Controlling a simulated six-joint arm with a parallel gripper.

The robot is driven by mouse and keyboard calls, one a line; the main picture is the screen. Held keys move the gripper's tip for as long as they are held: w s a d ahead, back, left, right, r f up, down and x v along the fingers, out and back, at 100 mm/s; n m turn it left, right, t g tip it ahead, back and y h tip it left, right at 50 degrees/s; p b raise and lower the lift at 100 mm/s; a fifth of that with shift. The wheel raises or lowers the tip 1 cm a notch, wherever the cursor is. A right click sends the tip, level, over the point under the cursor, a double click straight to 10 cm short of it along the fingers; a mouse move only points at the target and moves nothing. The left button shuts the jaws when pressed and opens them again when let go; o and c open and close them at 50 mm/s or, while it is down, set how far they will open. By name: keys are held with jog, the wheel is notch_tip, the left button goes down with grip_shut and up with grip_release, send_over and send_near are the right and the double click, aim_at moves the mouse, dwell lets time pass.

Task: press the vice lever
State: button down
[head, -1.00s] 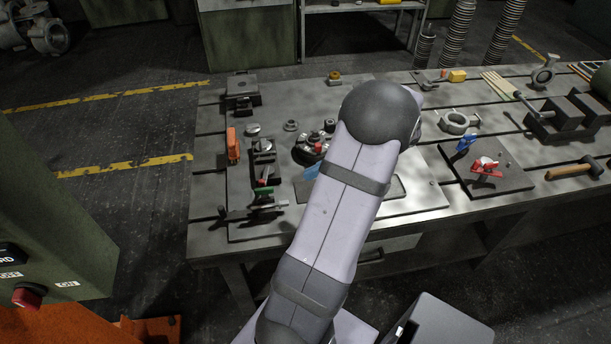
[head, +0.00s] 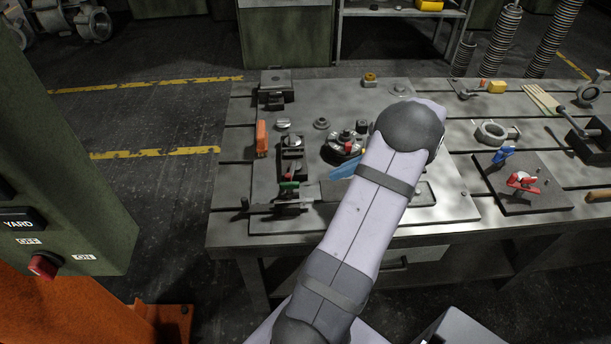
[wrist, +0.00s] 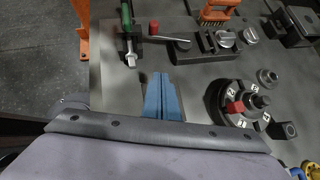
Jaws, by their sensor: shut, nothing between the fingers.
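The vice (head: 292,146) is a dark block on the plate at the left of the bench; it also shows in the wrist view (wrist: 222,42). Its lever (wrist: 172,40) is a thin grey arm with a red knob (wrist: 154,27). In the head view the red knob (head: 290,175) is small, at the vice's near end. My gripper (wrist: 163,78) has blue fingers, shut and empty. In the wrist view its tips are below the lever, apart from it. In the head view my gripper (head: 343,169) is right of the lever, partly hidden by my arm.
A green-handled tool (wrist: 126,18) lies beside the red knob. An orange brush (head: 262,138) stands left of the vice. A round fixture with a red part (head: 345,147) is close to my gripper's far side. A plate with blue and red clamps (head: 521,182) is right of my arm.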

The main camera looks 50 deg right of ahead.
notch_tip(320, 180, up, 6)
jog(key=d+n+g+y, duration=0.1)
jog(key=n, duration=0.1)
jog(key=shift+s+r+y, duration=0.15)
jog(key=shift+s+y, duration=0.25)
jog(key=shift+s, duration=0.05)
jog(key=shift+w, duration=0.15)
jog(key=p, duration=0.1)
send_near(293, 170)
jog(key=s+a+f, duration=0.1)
jog(key=a, duration=0.1)
jog(key=s+a+f, duration=0.1)
jog(key=a, duration=0.1)
jog(key=shift+s+f, duration=0.2)
jog(key=shift+s, duration=0.2)
jog(key=shift+w+a+p, duration=0.35)
jog(key=shift+w+a, duration=0.2)
jog(key=shift+w, duration=0.2)
jog(key=shift+w+a+p, duration=0.3)
jog(key=shift+w+a, duration=0.3)
jog(key=shift+w, duration=0.15)
